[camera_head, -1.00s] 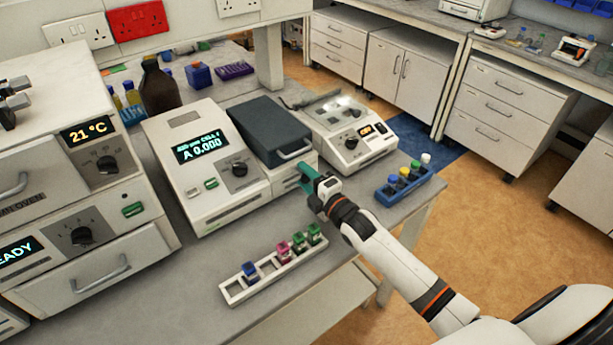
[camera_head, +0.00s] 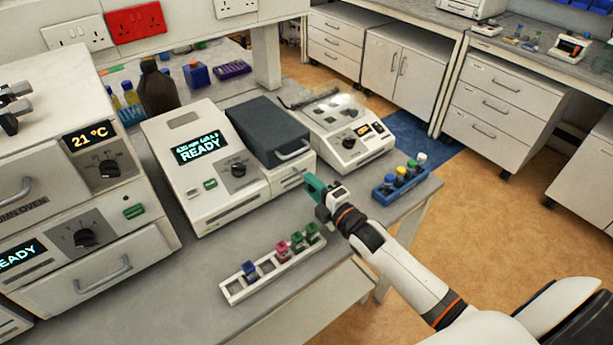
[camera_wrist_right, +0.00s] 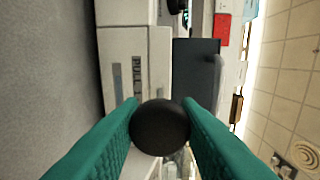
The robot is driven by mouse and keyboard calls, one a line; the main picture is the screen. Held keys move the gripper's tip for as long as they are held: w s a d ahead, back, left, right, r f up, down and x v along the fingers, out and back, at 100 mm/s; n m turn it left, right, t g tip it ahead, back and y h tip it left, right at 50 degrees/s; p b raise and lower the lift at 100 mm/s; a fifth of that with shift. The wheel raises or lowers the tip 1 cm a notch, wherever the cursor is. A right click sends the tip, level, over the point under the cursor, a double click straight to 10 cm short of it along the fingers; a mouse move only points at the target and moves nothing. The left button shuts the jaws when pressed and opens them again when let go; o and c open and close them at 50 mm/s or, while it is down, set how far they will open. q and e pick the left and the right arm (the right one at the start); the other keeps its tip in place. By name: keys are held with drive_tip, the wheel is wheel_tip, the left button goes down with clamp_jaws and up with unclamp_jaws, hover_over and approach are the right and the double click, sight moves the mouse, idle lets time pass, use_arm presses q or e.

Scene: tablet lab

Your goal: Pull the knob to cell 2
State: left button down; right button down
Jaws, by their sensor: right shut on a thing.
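The black round knob (camera_wrist_right: 160,127) sits between the green fingertips of my right gripper (camera_wrist_right: 161,115) in the right wrist view, and the gripper is shut on it. Behind it is the pale front of the instrument with a "PULL" label. In the head view my right gripper (camera_head: 312,186) is at the front right of the white spectrophotometer (camera_head: 222,205), below its dark lid (camera_head: 268,130); the knob is hidden there. The instrument's display (camera_head: 201,148) reads READY, with a smaller line above that I cannot read. My left gripper is not in view.
A white rack (camera_head: 232,290) with several coloured-capped cuvettes stands in front of the instrument. A blue rack (camera_head: 385,197) of vials is to the right of my gripper. Another white device (camera_head: 350,150) stands behind. Ovens (camera_head: 60,190) are at left.

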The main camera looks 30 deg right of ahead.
drive_tip(key=shift+s, duration=0.2)
drive_tip(key=shift+w, duration=0.15)
drive_tip(key=c, duration=1.1)
unclamp_jaws()
drive_tip(key=shift+c, duration=0.2)
drive_tip(key=s+b, duration=0.1)
drive_tip(key=s, duration=0.2)
drive_tip(key=s+d+b, duration=0.1)
drive_tip(key=s, duration=0.3)
drive_tip(key=s+d+b, duration=0.1)
drive_tip(key=s, duration=0.2)
drive_tip(key=shift+s+f, duration=0.15)
drive_tip(key=shift+s, duration=0.1)
drive_tip(key=shift+s+d, duration=0.2)
drive_tip(key=shift+s, duration=0.5)
